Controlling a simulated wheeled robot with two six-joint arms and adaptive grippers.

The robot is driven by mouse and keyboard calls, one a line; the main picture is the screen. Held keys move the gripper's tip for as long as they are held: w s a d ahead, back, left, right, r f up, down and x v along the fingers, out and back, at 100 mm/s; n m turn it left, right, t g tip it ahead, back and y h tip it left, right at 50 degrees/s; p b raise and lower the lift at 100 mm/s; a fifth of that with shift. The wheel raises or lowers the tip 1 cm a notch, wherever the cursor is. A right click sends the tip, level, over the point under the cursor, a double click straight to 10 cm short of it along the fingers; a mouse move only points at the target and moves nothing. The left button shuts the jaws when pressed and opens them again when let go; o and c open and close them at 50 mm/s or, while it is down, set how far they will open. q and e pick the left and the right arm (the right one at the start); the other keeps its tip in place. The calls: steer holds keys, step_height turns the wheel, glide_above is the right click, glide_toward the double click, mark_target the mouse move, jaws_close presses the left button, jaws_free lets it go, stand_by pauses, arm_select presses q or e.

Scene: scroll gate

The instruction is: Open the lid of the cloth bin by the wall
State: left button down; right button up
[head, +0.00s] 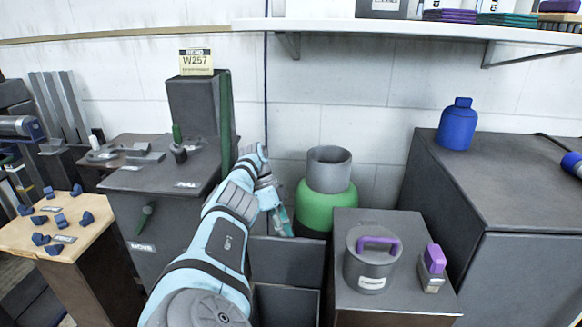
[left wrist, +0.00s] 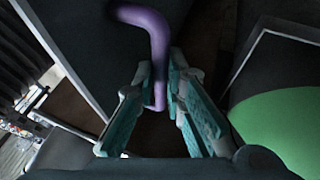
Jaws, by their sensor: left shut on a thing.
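A dark grey open-topped box, which looks like the cloth bin (head: 286,289), stands low between the grey cabinets near the wall. A dark panel (head: 286,262) rises at its back; I cannot tell whether it is the lid or a wall. My left gripper (head: 281,219) is beyond and above this panel, beside the green container. In the left wrist view the left gripper (left wrist: 163,98) is shut on a bent purple handle (left wrist: 157,45), whose end sits between the fingers. The handle is hidden in the head view. My right gripper is not in view.
A green container with a grey neck (head: 325,195) stands just right of the left gripper. A grey cabinet with a purple-handled pot (head: 372,258) is at front right. A grey post (head: 200,110) and dark green strip rise left of the arm.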

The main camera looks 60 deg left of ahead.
arm_select(q)
steer(key=shift+w+a+f, duration=0.1)
steer(key=shift+a+f, duration=0.05)
stand_by(0.4)
steer(key=c, duration=1.7)
jaws_free()
steer(key=shift+o, duration=0.2)
steer(key=shift+w, duration=0.15)
